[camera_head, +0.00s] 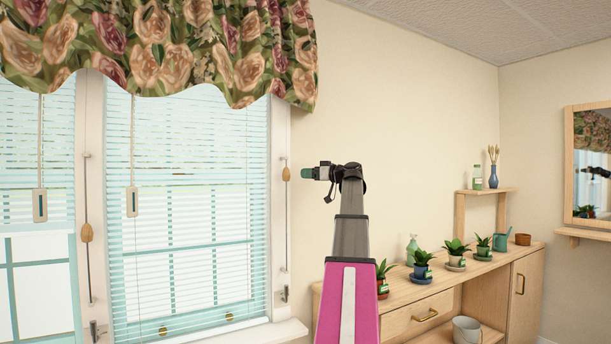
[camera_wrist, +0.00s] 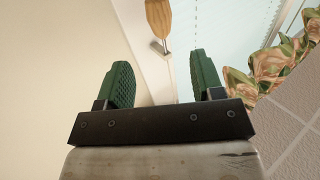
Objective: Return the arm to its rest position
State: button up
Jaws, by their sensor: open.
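My arm, with a pink lower section and grey upper links, rises in the head view in front of the wall right of the window. My gripper (camera_head: 304,173) is at its top, pointing left toward the window frame. In the wrist view my gripper (camera_wrist: 163,85) has two green ribbed fingers standing well apart with nothing between them. A wooden cord pull (camera_head: 286,174) hangs by the window frame near the fingertips in the head view. The pull also shows beyond the fingers in the wrist view (camera_wrist: 158,17), apart from them.
A floral valance (camera_head: 160,45) hangs above the blinds (camera_head: 190,200). A wooden cabinet (camera_head: 400,320) on the right bears several potted plants, a soap bottle (camera_head: 412,250) and a watering can (camera_head: 502,243). A shelf (camera_head: 487,191) and mirror (camera_head: 590,165) are farther right. The wall above the cabinet is clear.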

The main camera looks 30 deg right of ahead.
dwell(0.4)
jog(key=w+a+f+m+g+h, duration=0.1)
jog(key=a+f+m+g, duration=0.15)
jog(key=a+f, duration=0.85)
jog(key=a+f+m+g+h, duration=0.1)
jog(key=a+f+g, duration=0.3)
jog(key=f, duration=1.4)
jog(key=w+a+f+m+g+h, duration=0.1)
jog(key=a+f+m, duration=0.1)
jog(key=a+f, duration=0.95)
jog(key=s+a+f+g+h, duration=0.2)
jog(key=s+a+f, duration=0.2)
jog(key=s+f, duration=0.3)
jog(key=s+a+f+m+g+h, duration=0.1)
jog(key=s+a+f, duration=0.4)
jog(key=f, duration=0.9)
jog(key=s+a+f+g+h, duration=0.4)
jog(key=s+a+f, duration=0.1)
jog(key=s+f, duration=0.6)
jog(key=shift+s+f, duration=0.25)
jog(key=shift+f, duration=0.1)
jog(key=shift+g, duration=0.25)
